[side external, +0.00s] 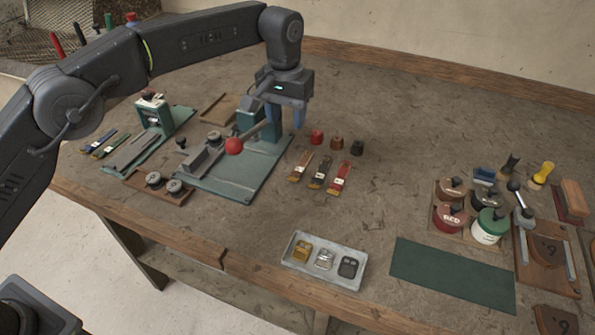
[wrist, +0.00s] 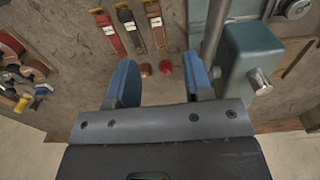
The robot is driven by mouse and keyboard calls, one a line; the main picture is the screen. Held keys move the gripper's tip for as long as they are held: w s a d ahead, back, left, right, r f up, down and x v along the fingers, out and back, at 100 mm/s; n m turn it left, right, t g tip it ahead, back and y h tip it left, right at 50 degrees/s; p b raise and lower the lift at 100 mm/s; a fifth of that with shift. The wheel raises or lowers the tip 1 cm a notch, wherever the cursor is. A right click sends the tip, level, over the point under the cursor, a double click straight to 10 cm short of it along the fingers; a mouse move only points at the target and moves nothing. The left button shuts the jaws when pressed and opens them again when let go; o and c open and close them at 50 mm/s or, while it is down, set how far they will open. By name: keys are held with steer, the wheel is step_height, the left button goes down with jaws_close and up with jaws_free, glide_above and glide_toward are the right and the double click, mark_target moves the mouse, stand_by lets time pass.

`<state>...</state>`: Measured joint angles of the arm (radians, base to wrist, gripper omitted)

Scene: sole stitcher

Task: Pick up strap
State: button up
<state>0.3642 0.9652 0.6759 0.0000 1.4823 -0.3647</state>
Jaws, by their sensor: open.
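Three short straps lie side by side on the bench: a tan one (side external: 300,166), a dark one (side external: 320,172) and a red one (side external: 340,178). In the wrist view the red strap (wrist: 104,34), the dark strap (wrist: 130,28) and the tan strap (wrist: 155,24) show beyond my fingers. My gripper (side external: 287,115) points down, open and empty, above the bench behind the straps and beside the stitching machine. In the wrist view, nothing is between its blue fingers (wrist: 162,80).
The teal stitching machine (side external: 252,122) with its red-knobbed lever (side external: 234,146) stands close to my gripper. Small red (side external: 317,137), brown (side external: 337,143) and dark (side external: 357,148) pieces lie near the straps. A buckle tray (side external: 290,262) is at the front.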

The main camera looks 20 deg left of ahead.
mark_target(295, 174)
steer(key=f, duration=0.5)
steer(key=d+f, duration=0.1)
steer(key=f, duration=0.9)
steer(key=shift+w+d+f, duration=0.15)
steer(key=shift+d+f, duration=0.1)
steer(key=shift+f, duration=0.15)
steer(key=shift+c, duration=0.3)
steer(key=shift+r, duration=0.1)
steer(key=c, duration=0.6)
steer(key=shift+c, duration=0.2)
steer(key=shift+r, duration=0.1)
